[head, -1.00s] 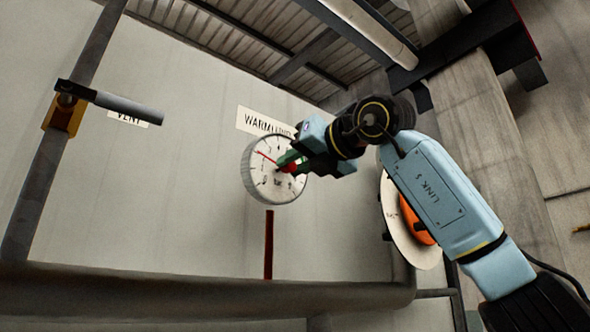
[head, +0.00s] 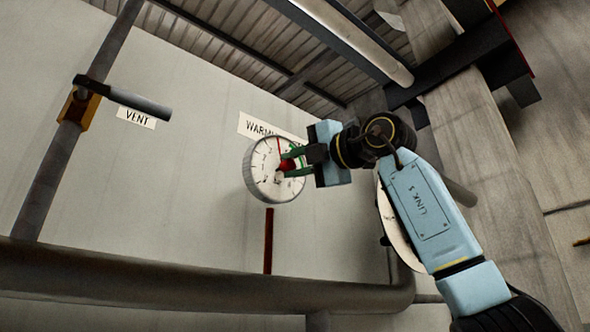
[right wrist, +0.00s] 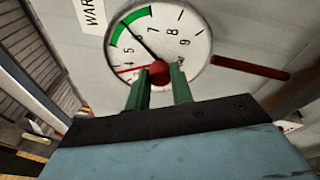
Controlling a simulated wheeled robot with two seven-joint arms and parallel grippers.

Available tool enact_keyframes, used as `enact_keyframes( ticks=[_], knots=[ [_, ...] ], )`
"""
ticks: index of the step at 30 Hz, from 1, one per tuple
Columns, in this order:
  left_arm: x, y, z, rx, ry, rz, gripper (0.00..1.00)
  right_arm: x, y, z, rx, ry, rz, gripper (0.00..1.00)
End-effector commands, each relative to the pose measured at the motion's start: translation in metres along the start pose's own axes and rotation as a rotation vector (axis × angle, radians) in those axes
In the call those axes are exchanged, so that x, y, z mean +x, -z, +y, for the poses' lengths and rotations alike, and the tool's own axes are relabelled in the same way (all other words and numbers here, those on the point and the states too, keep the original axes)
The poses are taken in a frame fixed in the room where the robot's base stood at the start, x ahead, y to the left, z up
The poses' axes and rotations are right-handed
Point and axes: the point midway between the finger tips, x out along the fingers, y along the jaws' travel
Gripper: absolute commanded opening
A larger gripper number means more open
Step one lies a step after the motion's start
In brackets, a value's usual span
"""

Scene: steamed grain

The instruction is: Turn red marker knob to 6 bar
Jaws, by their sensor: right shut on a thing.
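The round white gauge (head: 262,182) is on the pale wall. Its red marker knob (head: 286,165) sits at the dial's middle, between the green fingers of my right gripper (head: 295,162), which are shut on it. In the head view the red pointer stands nearly upright. In the right wrist view the gauge (right wrist: 205,62) shows a black needle toward the upper left by the green arc, and the red pointer lies left, near the 4. The knob (right wrist: 160,73) there is between the fingertips (right wrist: 160,80). The fingers hide part of the dial. My left gripper is out of view.
A label starting WARM (head: 262,127) is above the gauge, partly hidden by my gripper. A grey lever (head: 138,101) on a pipe is at the left by a VENT label (head: 136,117). A thick horizontal pipe (head: 200,285) runs below. The wall between lever and gauge is clear.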

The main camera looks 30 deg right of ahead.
Motion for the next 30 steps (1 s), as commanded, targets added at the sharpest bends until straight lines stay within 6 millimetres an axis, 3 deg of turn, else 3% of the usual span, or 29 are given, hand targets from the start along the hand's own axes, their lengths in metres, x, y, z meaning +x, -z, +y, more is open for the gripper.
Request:
enact_keyframes(
  ticks=[19,30],
  knots=[
    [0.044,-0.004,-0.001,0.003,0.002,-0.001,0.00,-0.001,0.002,-0.005,0.601,-0.130,-0.001,0.00],
    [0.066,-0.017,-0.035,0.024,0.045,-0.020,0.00,0.000,0.002,-0.006,0.909,-0.194,-0.001,0.00]
  ],
)
